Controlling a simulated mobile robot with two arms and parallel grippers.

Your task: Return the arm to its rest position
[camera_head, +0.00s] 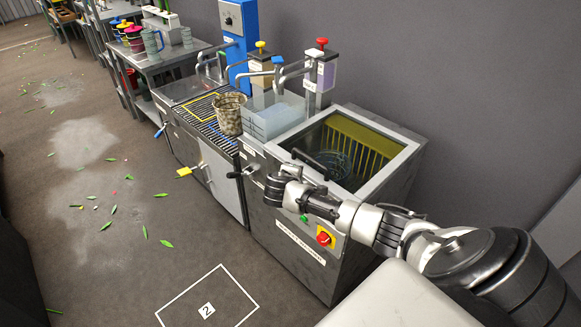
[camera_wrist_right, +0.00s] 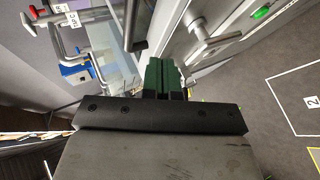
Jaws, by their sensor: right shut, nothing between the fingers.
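My right arm (camera_head: 385,232) reaches in from the lower right in the head view. Its gripper (camera_head: 272,190) hangs in front of the upper front edge of the grey sink cabinet (camera_head: 290,255), near the black handle (camera_head: 310,164). In the right wrist view the green fingers (camera_wrist_right: 164,76) are together with nothing between them. A metal lever (camera_wrist_right: 212,42) shows just beyond them; I cannot tell how near it is. My left gripper is not in view.
The cabinet's open basin holds a yellow rack (camera_head: 357,142) and a blue wire basket (camera_head: 338,166). A red emergency button (camera_head: 323,238) sits below my forearm. A bucket (camera_head: 229,115) stands on the grating. The floor at left is open, with scattered leaves (camera_head: 107,225).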

